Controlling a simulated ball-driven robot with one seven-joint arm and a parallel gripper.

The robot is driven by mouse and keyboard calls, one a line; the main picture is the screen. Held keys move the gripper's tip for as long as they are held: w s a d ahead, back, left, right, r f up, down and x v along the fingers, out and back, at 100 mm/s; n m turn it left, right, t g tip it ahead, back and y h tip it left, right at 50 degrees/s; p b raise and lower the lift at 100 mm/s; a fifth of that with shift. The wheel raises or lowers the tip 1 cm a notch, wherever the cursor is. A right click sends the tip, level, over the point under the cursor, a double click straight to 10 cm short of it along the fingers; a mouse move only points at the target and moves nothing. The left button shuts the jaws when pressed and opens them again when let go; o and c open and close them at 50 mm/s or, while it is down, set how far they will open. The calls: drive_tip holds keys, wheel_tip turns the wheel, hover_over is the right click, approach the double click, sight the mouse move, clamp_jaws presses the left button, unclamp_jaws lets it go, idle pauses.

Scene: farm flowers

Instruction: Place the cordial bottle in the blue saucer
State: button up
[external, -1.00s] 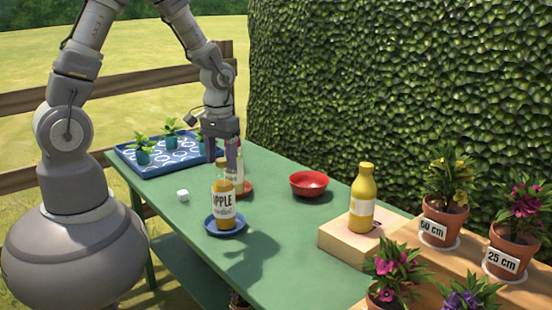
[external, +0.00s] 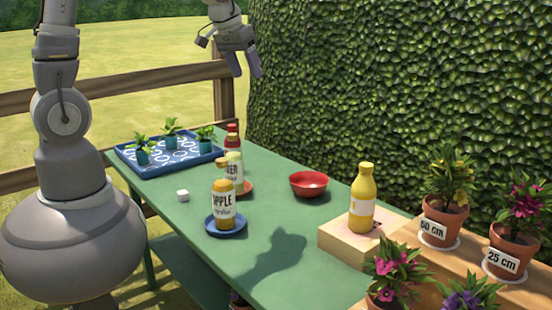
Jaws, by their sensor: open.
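A bottle with an amber cap and a label reading "APPLE" (external: 223,206) stands upright in the blue saucer (external: 240,229). The smaller word on its label is too small to read. Just behind it, a pale bottle with a partly hidden label (external: 235,170) stands at an orange-red saucer (external: 248,189). A red-topped bottle (external: 233,130) shows behind that one, mostly hidden. My gripper (external: 246,74) is open and empty, raised high above the far end of the table, apart from all the bottles.
A blue tray (external: 132,158) holds seedlings. A yellow bottle (external: 362,197) stands on a wooden block (external: 340,245). Potted flowers (external: 438,215) stand at the right.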

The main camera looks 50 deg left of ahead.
wheel_tip(320, 180, up, 21)
drive_tip(key=w+m+t, duration=0.1)
drive_tip(key=w+t, duration=0.2)
drive_tip(key=t, duration=0.2)
drive_tip(key=s+r+t, duration=0.3)
drive_tip(key=r, duration=0.8)
drive_tip(key=s+a+r+m+t, duration=0.1)
drive_tip(key=s+r+t, duration=0.2)
drive_tip(key=r, duration=0.8)
drive_tip(key=shift+s+a+m, duration=0.15)
drive_tip(key=shift+s+m, duration=0.15)
drive_tip(key=shift+s, duration=0.45)
drive_tip(key=shift+f, duration=0.15)
